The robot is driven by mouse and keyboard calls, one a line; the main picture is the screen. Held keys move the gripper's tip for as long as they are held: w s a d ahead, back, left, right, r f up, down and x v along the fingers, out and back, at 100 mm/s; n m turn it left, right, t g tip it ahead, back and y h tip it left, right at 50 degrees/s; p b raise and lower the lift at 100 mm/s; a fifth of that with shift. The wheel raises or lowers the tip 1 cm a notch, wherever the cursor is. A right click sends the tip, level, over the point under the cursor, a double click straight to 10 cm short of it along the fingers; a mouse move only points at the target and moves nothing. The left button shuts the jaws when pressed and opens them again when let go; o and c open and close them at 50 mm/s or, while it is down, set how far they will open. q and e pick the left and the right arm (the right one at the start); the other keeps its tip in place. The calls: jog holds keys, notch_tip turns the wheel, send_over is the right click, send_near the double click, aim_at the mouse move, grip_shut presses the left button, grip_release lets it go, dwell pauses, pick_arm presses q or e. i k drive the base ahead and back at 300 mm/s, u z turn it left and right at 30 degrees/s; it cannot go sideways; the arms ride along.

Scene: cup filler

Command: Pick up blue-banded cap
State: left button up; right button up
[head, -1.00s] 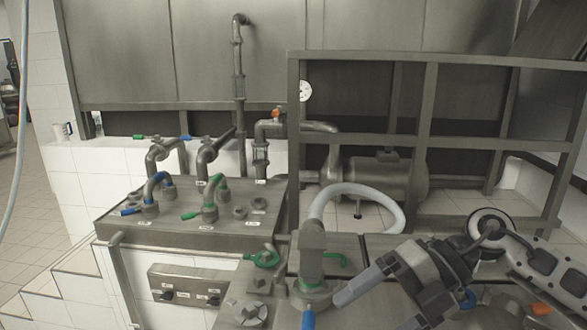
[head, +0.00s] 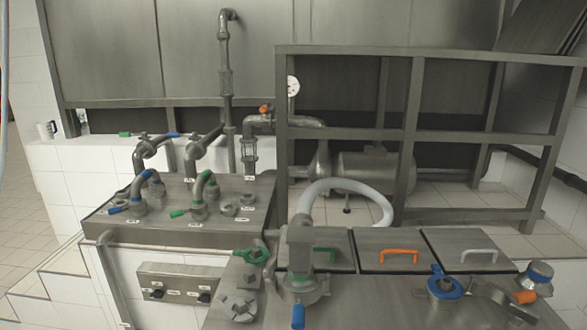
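A blue ring fitting with a small handle (head: 444,288) lies on the worktop to the left of the cap. Neither of my grippers shows in the head view, so nothing is seen touching the cap.
A metal valve with a blue lever (head: 298,316) stands at front centre. A metal frame (head: 408,150) rises behind. The worktop between valve and blue ring is clear.

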aim_at(537, 277)
jog(key=z, duration=3.1)
jog(key=i, duration=2.05)
jog(key=u, duration=4.3)
